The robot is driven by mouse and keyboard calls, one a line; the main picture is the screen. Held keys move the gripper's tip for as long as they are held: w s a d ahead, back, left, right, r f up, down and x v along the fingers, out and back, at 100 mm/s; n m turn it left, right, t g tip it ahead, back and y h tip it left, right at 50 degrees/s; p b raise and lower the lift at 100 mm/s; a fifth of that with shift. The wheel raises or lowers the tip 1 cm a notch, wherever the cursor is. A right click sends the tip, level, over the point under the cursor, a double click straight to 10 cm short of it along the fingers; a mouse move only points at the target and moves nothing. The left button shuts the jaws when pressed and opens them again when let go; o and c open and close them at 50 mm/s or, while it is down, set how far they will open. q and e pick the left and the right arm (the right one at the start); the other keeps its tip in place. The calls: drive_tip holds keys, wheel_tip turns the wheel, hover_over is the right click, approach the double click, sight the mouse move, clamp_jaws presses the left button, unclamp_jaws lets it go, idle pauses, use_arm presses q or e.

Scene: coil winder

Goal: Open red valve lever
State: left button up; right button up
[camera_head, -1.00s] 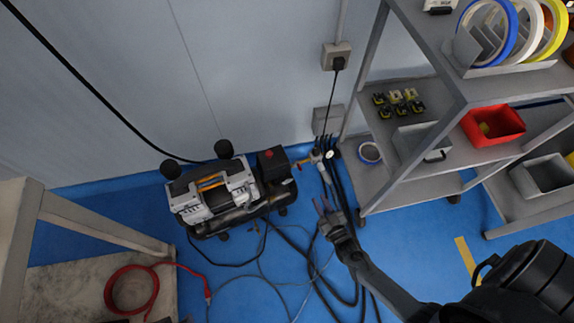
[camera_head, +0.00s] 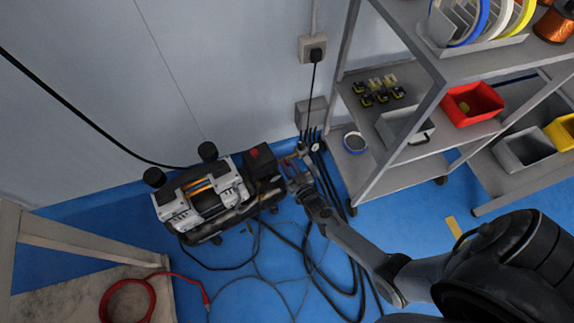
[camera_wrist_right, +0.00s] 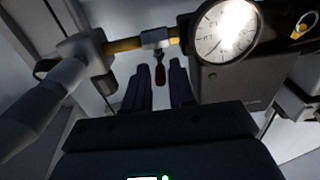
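The red valve lever (camera_wrist_right: 160,75) hangs below a small metal valve (camera_wrist_right: 155,38) on a brass pipe in the right wrist view. My right gripper (camera_wrist_right: 159,67) is open, with one dark finger on each side of the lever and gaps visible between. I cannot tell how deep the lever sits between the fingers. In the head view my right gripper (camera_head: 293,167) is at the fittings on the right end of the compressor (camera_head: 205,198), and it largely hides the lever there. My left gripper is not in view.
A round pressure gauge (camera_wrist_right: 225,30) is right of the valve. A grey shelf rack (camera_head: 400,175) with a red bin (camera_head: 472,103) stands close to the right. Black hoses (camera_head: 318,262) lie on the blue floor. A table (camera_head: 90,240) is at the left.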

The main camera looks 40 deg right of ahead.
drive_tip(key=shift+w+d+f, duration=0.1)
drive_tip(key=shift+w, duration=0.3)
drive_tip(key=shift+w, duration=0.1)
drive_tip(key=shift+c, duration=0.3)
clamp_jaws()
